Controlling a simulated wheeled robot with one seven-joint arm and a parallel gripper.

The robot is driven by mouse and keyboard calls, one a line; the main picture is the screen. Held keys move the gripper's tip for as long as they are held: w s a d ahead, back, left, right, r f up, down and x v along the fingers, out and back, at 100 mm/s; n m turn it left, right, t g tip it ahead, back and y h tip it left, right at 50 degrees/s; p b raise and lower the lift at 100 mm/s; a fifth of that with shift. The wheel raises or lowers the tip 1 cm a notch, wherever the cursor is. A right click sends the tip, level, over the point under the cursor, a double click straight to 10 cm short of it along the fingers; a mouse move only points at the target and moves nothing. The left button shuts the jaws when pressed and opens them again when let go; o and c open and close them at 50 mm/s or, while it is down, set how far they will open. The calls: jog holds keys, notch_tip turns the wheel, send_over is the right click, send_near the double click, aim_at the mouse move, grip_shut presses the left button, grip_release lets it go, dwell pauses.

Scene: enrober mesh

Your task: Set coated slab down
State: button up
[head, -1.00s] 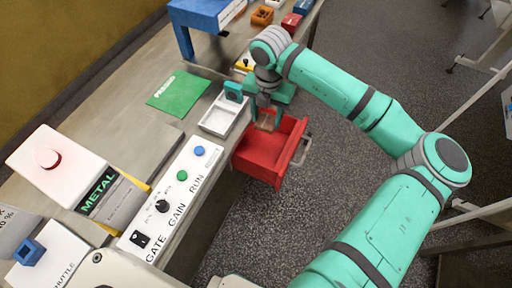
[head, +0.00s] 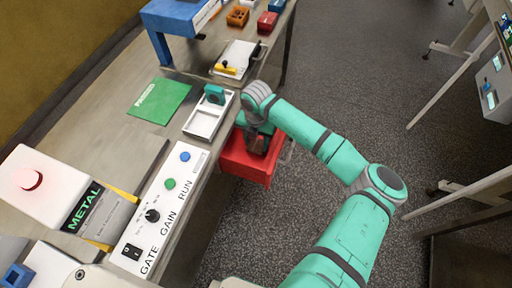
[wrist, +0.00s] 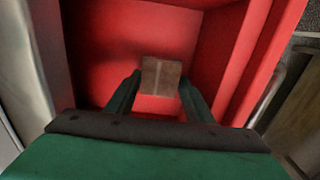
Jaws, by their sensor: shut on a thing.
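The coated slab (wrist: 161,76) is a small brown block in the wrist view. It sits between the two fingertips of my gripper (wrist: 160,84), which is shut on it. Slab and fingertips are inside the walls of an open red drawer (head: 238,164) at the bench's front edge. The drawer's red floor (wrist: 95,85) and side walls surround them in the wrist view. I cannot tell whether the slab touches the floor. In the head view my wrist and hand hide much of the drawer's inside.
A white two-part tray (head: 203,124) with a teal block (head: 214,94) stands on the bench beside the drawer. A green mat (head: 160,101) lies left of it. A white control panel (head: 157,215) is in front. The drawer's handle (head: 287,152) faces the open floor.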

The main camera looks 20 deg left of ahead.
aim_at(256, 145)
jog(key=shift+f, duration=2.15)
jog(key=shift+f, duration=0.15)
jog(key=o, duration=0.9)
notch_tip(256, 145, up, 12)
jog(key=shift+r, duration=0.2)
